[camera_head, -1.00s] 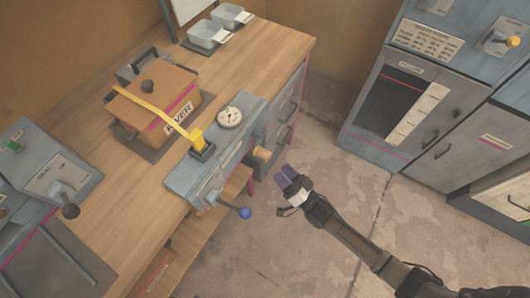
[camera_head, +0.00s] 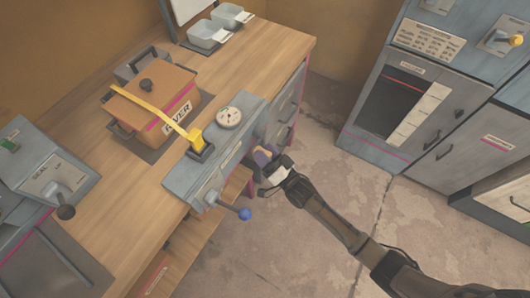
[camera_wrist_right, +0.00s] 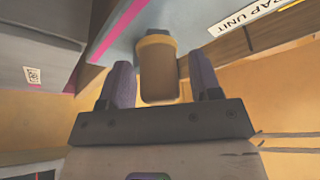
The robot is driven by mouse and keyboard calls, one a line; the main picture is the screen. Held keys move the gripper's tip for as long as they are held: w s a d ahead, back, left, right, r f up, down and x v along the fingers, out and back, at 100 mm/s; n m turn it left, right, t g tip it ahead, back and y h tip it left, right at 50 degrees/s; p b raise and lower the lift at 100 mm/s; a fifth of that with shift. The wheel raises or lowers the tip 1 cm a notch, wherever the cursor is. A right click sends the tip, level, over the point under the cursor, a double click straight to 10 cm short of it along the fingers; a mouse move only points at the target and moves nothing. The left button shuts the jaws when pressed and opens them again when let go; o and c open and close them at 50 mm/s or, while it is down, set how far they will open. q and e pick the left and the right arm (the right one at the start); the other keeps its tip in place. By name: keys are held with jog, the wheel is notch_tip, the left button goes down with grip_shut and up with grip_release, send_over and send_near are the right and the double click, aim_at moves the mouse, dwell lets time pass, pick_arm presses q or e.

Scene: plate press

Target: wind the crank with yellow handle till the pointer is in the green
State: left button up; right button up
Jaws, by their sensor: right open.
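The fingers are open, with a gap on each side of the handle. In the head view my right gripper (camera_head: 264,154) is at the unit's right-hand front face and hides most of the handle. A round white gauge (camera_head: 229,117) is on top of the unit; its pointer and green zone are too small to read. My left gripper is not in view.
A lever with a blue ball (camera_head: 245,214) sticks out below my right gripper. A yellow lever arm (camera_head: 160,113) reaches over an orange-brown box (camera_head: 158,95) on the wooden bench (camera_head: 265,50). Grey cabinets (camera_head: 385,100) stand at the right, with open floor between.

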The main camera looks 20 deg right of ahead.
jog(key=shift+c, duration=0.5)
jog(key=c, duration=0.5)
grip_shut()
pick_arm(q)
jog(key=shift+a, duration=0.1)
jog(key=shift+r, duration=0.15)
pick_arm(e)
jog(key=shift+r, duration=0.1)
